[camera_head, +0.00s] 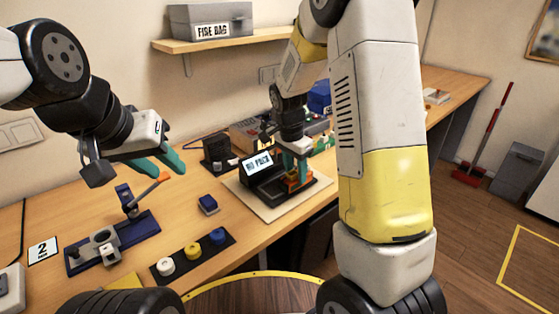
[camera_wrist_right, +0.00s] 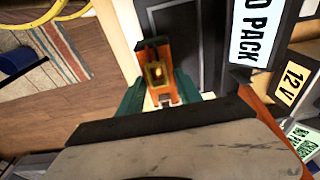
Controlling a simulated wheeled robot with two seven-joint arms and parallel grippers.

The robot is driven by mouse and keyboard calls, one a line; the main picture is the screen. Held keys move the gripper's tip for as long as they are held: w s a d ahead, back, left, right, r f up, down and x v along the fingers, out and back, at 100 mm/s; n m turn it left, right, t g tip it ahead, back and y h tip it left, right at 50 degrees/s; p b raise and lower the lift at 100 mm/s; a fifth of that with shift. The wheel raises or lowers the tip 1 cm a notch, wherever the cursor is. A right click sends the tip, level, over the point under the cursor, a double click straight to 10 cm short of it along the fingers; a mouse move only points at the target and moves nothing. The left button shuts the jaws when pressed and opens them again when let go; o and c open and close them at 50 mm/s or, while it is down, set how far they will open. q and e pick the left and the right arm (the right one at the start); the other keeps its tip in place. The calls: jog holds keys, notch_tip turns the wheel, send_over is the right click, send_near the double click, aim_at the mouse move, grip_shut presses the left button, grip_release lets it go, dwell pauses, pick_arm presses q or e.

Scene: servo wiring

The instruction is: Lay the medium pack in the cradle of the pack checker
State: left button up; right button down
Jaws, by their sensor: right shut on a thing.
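The pack checker (camera_head: 262,180) stands on a pale board on the bench, and its tilted screen (camera_head: 257,163) reads "NO PACK". The screen also shows at the top right of the right wrist view (camera_wrist_right: 256,30). My right gripper (camera_head: 297,172) points down at the checker's right part. Its teal fingers (camera_wrist_right: 160,95) are shut on an orange and dark piece (camera_wrist_right: 157,76), which I take to be the medium pack. Whether it touches the cradle is hidden by the fingers. My left gripper (camera_head: 165,163) is open and empty above the left bench.
A small blue block (camera_head: 208,204) lies left of the checker's board. A dark strip with white, yellow and blue round pieces (camera_head: 192,254) lies near the front edge. A blue fixture (camera_head: 113,242) stands further left. A shelf (camera_head: 225,40) hangs above.

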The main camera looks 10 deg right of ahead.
jog(key=w+a, duration=0.2)
jog(key=w, duration=0.1)
jog(key=shift+w, duration=0.1)
jog(key=shift+w+a+f, duration=0.15)
jog(key=shift+f, duration=0.6)
jog(key=shift+f, duration=0.15)
jog(key=c, duration=0.8)
grip_release()
